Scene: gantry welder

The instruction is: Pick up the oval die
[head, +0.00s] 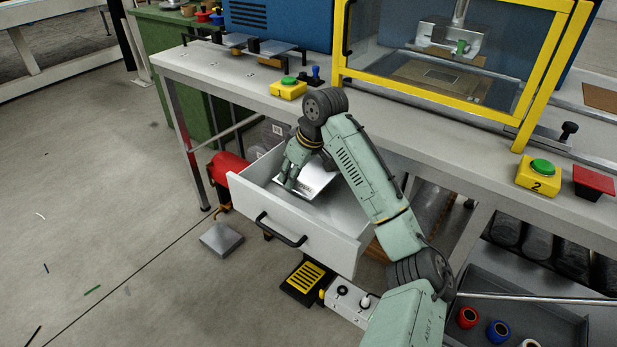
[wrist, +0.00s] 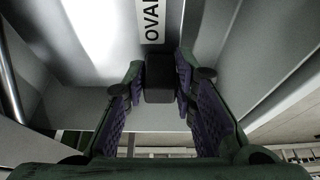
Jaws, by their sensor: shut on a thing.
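The oval die is a shiny metal plate (head: 318,178) in the open white drawer, partly hidden by my gripper in the head view. In the wrist view its pale label (wrist: 152,22) reads "OVA", with the rest cut off at the top edge. A dark block (wrist: 160,78), apparently its grip, sits between my two fingers. My gripper (head: 291,182) reaches down into the drawer and is shut on this block. I cannot tell whether the plate rests on the drawer floor or is slightly raised.
The drawer front (head: 290,228) with its black handle is pulled out below the workbench (head: 240,85). The bench edge is close behind my arm. A yellow button box (head: 288,89) stands on the bench. A grey pedal-like block (head: 221,239) lies on the floor at left.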

